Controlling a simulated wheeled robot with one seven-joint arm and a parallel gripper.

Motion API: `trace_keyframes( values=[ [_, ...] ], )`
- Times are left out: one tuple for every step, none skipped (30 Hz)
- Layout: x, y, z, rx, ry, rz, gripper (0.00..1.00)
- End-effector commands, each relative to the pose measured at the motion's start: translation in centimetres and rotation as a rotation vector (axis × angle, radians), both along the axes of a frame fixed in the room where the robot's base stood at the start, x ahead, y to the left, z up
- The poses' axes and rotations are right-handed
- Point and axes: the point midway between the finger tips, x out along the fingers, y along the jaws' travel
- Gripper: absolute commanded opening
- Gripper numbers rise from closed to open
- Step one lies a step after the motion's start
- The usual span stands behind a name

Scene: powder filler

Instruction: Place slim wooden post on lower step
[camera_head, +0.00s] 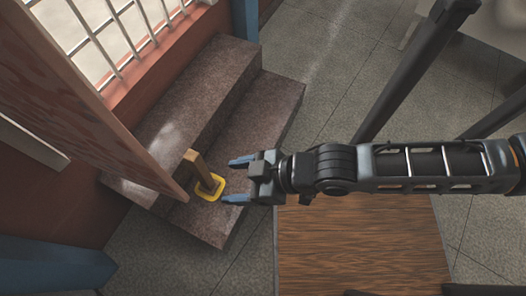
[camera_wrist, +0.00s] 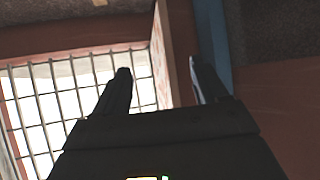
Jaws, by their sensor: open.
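The slim wooden post (camera_head: 198,167) stands on the lower step (camera_head: 262,118) in the head view, near the step's near end. A yellow square ring (camera_head: 210,187) lies on the step around or beside the post's foot; I cannot tell which. My gripper (camera_head: 238,180) is open and empty, its blue-tipped fingers pointing left toward the post, a short gap to its right. In the wrist view my gripper (camera_wrist: 160,78) has its fingers spread with nothing between them. The post is not clearly visible in the wrist view.
The upper step (camera_head: 205,85) rises behind the lower one. A wooden panel (camera_head: 85,95) stands at the left, close to the post. A barred window (camera_head: 115,30) is above the steps. A wooden board (camera_head: 355,245) lies on the tiled floor, and dark legs (camera_head: 415,70) stand at the upper right.

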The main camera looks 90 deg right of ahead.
Motion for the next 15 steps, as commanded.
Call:
trace_keyframes(
  values=[
    [-1.4,0.5,2.3,-0.005,-0.045,0.024,0.72],
    [-1.9,0.6,3.6,-0.009,-0.077,0.035,0.72],
    [-2.6,0.9,5.4,-0.012,-0.117,0.049,0.72],
    [-3.0,1.0,6.7,-0.013,-0.146,0.06,0.72],
    [-3.4,1.1,7.9,-0.015,-0.173,0.069,0.72],
    [-3.9,1.3,9.4,-0.016,-0.207,0.081,0.72],
    [-4.1,1.4,10.4,-0.017,-0.229,0.089,0.72],
    [-4.4,1.4,11.3,-0.018,-0.248,0.095,0.72],
    [-4.7,1.5,12.3,-0.018,-0.27,0.104,0.72],
    [-4.8,1.6,13.0,-0.018,-0.284,0.108,0.72],
    [-4.9,1.6,13.5,-0.018,-0.296,0.112,0.72],
    [-5.0,1.6,14.1,-0.018,-0.308,0.116,0.72],
    [-5.1,1.6,14.4,-0.018,-0.315,0.117,0.72],
    [-5.2,1.7,14.6,-0.019,-0.319,0.119,0.72],
    [-5.2,1.7,14.7,-0.018,-0.322,0.119,0.72]
  ],
)
